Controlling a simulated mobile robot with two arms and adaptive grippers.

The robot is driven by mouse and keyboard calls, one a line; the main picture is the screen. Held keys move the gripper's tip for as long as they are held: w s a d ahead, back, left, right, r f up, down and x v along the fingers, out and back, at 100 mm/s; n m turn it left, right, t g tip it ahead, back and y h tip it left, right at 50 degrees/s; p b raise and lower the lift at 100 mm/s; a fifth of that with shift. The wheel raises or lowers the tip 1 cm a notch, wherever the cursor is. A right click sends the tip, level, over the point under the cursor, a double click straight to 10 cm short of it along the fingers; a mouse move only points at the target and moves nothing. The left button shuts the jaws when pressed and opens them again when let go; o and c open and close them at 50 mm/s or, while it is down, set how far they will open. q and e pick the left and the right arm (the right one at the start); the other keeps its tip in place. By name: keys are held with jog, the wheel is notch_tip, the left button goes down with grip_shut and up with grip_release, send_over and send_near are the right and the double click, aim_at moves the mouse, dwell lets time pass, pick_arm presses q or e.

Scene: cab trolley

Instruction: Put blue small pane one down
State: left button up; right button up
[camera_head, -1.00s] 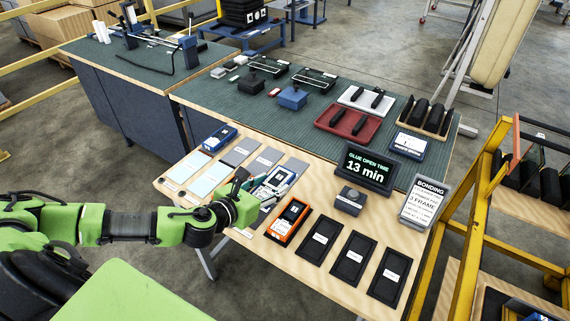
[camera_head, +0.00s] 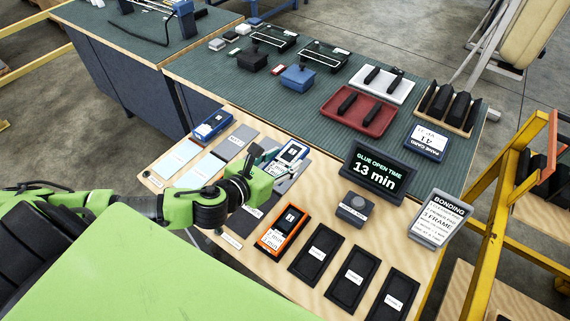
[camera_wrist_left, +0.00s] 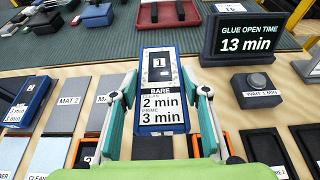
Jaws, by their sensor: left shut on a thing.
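The small blue-framed pane marked 1 (camera_wrist_left: 160,91) is between the fingers of my left gripper (camera_wrist_left: 161,98), which is shut on it. Its card reads bare, clean 2 min, prime 3 min. In the head view the pane (camera_head: 291,153) shows at the front table, just beyond my left gripper (camera_head: 272,168). My right gripper is not in view.
Grey mats (camera_head: 236,143) and light blue mats (camera_head: 175,158) lie left of the gripper. Another blue pane (camera_head: 212,125) lies behind them. An orange-framed pane (camera_head: 283,231) and black trays (camera_head: 316,255) lie in front. The timer screen (camera_head: 377,172) and a knob box (camera_head: 354,207) stand right.

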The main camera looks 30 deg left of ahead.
aim_at(284, 160)
pick_arm(q)
jog(key=w+f, duration=0.2)
jog(key=w+a+f, duration=0.1)
jog(key=f, duration=0.1)
jog(key=shift+w+a+f, duration=0.15)
jog(key=shift+w+a, duration=0.05)
jog(key=shift+w, duration=0.15)
jog(key=shift+w+a+f, duration=0.25)
jog(key=shift+w+f, duration=0.3)
jog(key=shift+f, duration=0.25)
notch_tip(284, 160, down, 2)
jog(key=shift+f+b, duration=0.2)
jog(key=shift+b, duration=0.1)
jog(key=shift+f, duration=0.35)
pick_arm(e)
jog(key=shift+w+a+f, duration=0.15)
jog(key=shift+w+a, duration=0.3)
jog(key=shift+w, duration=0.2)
pick_arm(q)
jog(key=shift+f, duration=0.1)
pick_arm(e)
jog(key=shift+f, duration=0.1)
pick_arm(q)
jog(key=o, duration=1.2)
jog(key=shift+o, duration=0.2)
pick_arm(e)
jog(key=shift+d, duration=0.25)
